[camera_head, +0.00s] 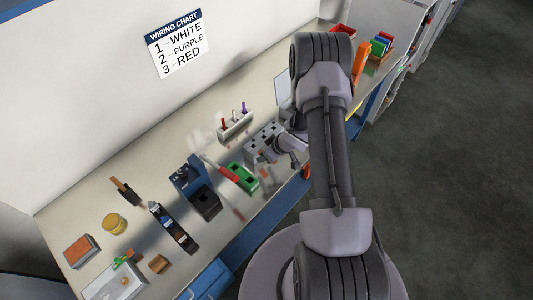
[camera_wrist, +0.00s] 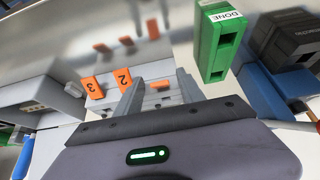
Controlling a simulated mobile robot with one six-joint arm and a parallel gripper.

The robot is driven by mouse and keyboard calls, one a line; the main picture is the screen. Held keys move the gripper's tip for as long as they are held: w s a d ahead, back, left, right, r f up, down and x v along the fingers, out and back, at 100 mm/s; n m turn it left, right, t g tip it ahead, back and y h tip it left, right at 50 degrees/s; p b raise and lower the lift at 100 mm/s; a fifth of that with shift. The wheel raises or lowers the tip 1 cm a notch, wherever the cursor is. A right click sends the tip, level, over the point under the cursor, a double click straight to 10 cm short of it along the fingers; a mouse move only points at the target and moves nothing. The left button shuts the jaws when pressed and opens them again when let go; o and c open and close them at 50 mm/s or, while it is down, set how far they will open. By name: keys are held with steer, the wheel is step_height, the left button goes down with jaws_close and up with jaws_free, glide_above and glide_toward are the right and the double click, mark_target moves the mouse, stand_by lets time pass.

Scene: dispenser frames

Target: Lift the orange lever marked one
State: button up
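In the wrist view, a pale dispenser block carries an orange lever marked 3 (camera_wrist: 92,88) and an orange lever marked 2 (camera_wrist: 123,80). A third orange piece (camera_wrist: 160,84) lies to their right, lower and flatter; its number does not show. My gripper (camera_wrist: 160,82) has its two fingers apart, one on either side of this third piece in the picture. I cannot tell whether they touch it. In the head view, my gripper (camera_head: 294,158) is beside the grey block with dark holes (camera_head: 263,140); my arm hides part of this area.
A green box labelled DONE (camera_wrist: 220,42) stands close right of my gripper, with a dark box (camera_wrist: 290,38) beyond it. In the head view, a holder with coloured pieces (camera_head: 236,127) stands behind, and a wiring chart (camera_head: 178,43) hangs on the wall.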

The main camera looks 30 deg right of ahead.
steer(key=p+v, duration=0.4)
steer(key=v, duration=1.3)
steer(key=shift+s+r, duration=0.15)
